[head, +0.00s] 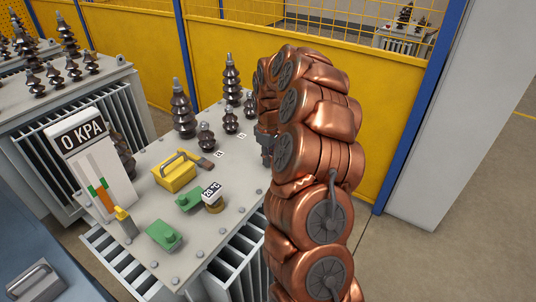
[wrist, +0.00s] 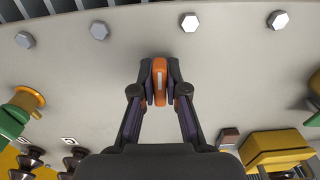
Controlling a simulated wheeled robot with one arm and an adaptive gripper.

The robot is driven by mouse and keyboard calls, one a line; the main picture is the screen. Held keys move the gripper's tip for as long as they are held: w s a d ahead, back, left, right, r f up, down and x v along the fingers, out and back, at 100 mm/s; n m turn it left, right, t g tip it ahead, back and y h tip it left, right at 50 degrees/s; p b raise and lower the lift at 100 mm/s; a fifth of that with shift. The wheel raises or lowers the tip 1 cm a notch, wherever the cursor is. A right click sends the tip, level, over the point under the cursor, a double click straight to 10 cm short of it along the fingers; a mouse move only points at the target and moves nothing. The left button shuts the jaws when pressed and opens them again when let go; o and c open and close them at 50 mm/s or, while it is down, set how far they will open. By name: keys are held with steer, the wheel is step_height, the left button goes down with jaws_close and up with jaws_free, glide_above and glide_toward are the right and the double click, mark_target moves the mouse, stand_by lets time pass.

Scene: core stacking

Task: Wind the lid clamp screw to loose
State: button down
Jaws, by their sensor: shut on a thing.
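An orange knob with a pale line along its top (wrist: 160,82) stands on the grey transformer lid (head: 135,220); I take it to be the lid clamp screw. My gripper (wrist: 160,88) is shut on it in the wrist view, with one dark finger on each side. The pale line points up the picture, roughly in line with my fingers. In the head view my gripper (head: 266,142) shows only in part at the lid's far right edge. My copper-coloured arm hides the knob there.
Several hex bolts (wrist: 190,22) line the lid's edge. On the lid stand a yellow box with a handle (head: 176,172), green fittings (head: 163,235), a gauge reading 0 KPA (head: 95,165) and tall dark insulators (head: 183,108). A yellow barrier (head: 150,50) stands behind.

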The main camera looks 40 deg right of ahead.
steer(key=shift+n, duration=0.8)
steer(key=n+p, duration=0.1)
steer(key=n, duration=0.3)
steer(key=shift+n, duration=0.4)
steer(key=n+p, duration=0.1)
steer(key=n, duration=0.3)
steer(key=shift+p, duration=0.35)
steer(key=shift+n, duration=0.4)
